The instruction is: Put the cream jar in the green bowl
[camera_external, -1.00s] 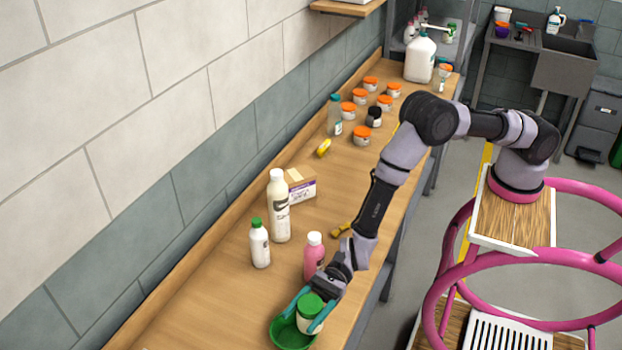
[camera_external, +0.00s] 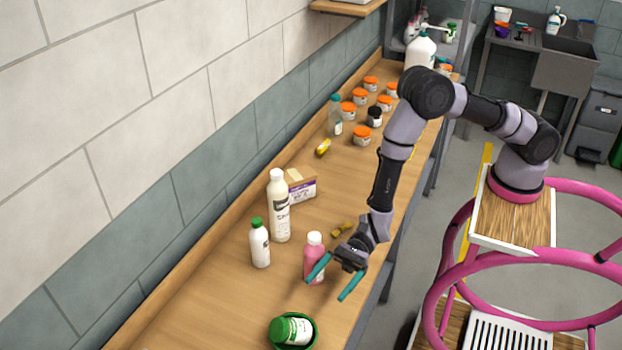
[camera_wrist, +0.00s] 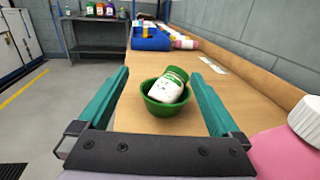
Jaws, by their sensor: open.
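The cream jar (camera_external: 297,331), white with a green lid, lies tilted inside the green bowl (camera_external: 274,341) at the near end of the bench. In the wrist view the jar (camera_wrist: 166,88) leans in the bowl (camera_wrist: 160,109), its lid up against the rim. My gripper (camera_external: 333,288) is open and empty, with teal fingers spread. It is above the bench, behind the bowl and apart from it. In the wrist view the fingers (camera_wrist: 158,88) frame the bowl from a distance.
A pink bottle (camera_external: 314,258) stands right beside my gripper. A white bottle with a green cap (camera_external: 260,243), a tall white bottle (camera_external: 279,207) and a box (camera_external: 301,186) stand towards the wall. Several orange-lidded jars (camera_external: 361,134) are farther back. Bare bench lies around the bowl.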

